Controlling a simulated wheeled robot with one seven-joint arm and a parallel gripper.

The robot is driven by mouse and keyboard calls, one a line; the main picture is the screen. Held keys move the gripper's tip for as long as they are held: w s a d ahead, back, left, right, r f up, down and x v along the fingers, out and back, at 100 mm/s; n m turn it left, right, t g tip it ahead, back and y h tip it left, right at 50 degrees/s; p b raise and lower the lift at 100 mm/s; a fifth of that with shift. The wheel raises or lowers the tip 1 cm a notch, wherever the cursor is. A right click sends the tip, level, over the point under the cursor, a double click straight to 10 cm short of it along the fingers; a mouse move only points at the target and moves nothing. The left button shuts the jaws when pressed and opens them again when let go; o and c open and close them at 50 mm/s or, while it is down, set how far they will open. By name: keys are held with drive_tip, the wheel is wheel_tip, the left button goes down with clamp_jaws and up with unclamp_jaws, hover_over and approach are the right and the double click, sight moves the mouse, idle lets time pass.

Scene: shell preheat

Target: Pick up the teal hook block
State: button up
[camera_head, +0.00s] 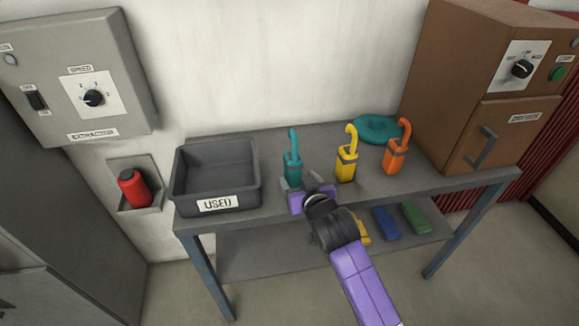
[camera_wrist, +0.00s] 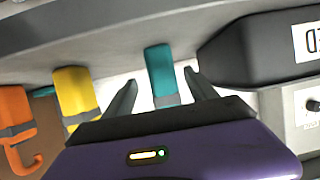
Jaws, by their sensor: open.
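The teal hook block (camera_head: 292,167) stands upright on the grey table, with its hook at the top, between the bin and the yellow hook block. My gripper (camera_head: 303,184) is in front of it with its fingers open. In the wrist view, the teal hook block (camera_wrist: 161,73) shows between the two spread fingers of my gripper (camera_wrist: 157,90).
A grey bin marked USED (camera_head: 218,204) stands close to the left of the teal block. A yellow hook block (camera_head: 346,167) and an orange hook block (camera_head: 395,160) stand to the right. A teal coiled ring (camera_head: 375,128) lies behind them. A brown oven (camera_head: 475,105) stands at the right end.

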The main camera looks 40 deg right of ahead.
sight(295, 176)
drive_tip(key=shift+r+p+x, duration=0.1)
drive_tip(key=shift+p+x, duration=0.1)
drive_tip(key=shift+x, duration=1.15)
drive_tip(key=shift+r+p+x, duration=0.15)
drive_tip(key=shift+p+x, duration=0.05)
drive_tip(key=shift+x, duration=1.1)
drive_tip(key=shift+w+a+r, duration=0.1)
drive_tip(key=shift+w, duration=0.1)
clamp_jaws()
